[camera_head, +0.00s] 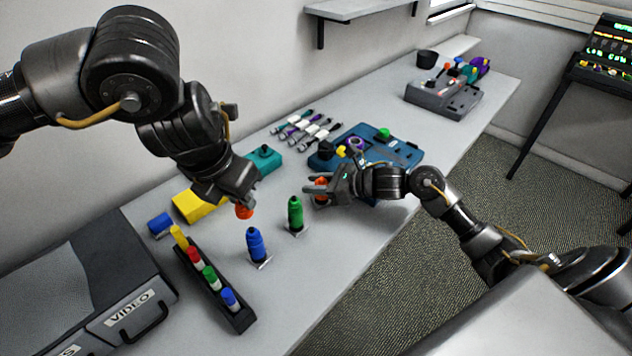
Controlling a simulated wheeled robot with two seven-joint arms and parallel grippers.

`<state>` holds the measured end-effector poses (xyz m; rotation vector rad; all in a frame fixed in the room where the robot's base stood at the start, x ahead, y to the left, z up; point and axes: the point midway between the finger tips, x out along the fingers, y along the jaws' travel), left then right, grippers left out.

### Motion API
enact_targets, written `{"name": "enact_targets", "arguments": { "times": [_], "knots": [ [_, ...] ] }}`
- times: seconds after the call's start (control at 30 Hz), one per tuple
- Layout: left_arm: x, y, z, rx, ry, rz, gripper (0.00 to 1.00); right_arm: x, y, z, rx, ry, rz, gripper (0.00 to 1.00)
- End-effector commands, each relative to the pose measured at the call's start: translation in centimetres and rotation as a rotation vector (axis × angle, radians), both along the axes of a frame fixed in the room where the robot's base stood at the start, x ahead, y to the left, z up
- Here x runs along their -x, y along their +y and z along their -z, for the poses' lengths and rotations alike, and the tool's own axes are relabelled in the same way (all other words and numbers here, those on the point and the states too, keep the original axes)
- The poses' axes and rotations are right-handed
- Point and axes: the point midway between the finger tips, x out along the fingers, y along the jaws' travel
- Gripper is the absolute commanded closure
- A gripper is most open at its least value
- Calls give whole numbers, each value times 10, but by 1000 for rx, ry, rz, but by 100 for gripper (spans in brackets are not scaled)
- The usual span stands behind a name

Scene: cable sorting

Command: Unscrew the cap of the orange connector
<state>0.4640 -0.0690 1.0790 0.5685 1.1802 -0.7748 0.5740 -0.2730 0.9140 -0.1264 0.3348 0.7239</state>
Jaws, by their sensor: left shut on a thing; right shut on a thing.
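My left gripper (238,197) is shut on a small orange piece (244,212), whose rounded end shows below its fingers above the table. My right gripper (328,188) is shut on another orange piece (320,191), partly hidden by its fingers.
A green connector (295,213) and a blue connector (255,244) stand upright in front of the grippers. A rack (238,319) of coloured pieces, a yellow block (196,205) and a teal box (265,160) are nearby. A blue panel (395,153) lies behind my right gripper.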

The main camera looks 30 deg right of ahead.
Motion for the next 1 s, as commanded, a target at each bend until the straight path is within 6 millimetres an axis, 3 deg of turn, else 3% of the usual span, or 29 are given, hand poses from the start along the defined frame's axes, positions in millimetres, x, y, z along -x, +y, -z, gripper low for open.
{"name": "enact_targets", "arguments": {
  "times": [0.23,0.27,0.4,0.77,1.0],
  "knots": [
    [0,0,7,0,0,0,100,0,0,4,-1,-1,0,100],
    [0,0,5,0,0,0,100,0,0,3,0,0,0,65],
    [0,0,4,0,0,0,100,0,0,2,-1,1,0,47],
    [0,0,-2,0,0,0,100,0,0,-2,-1,1,0,47],
    [0,0,12,0,0,0,100,29,-27,-10,7,-1,0,47]
  ]
}}
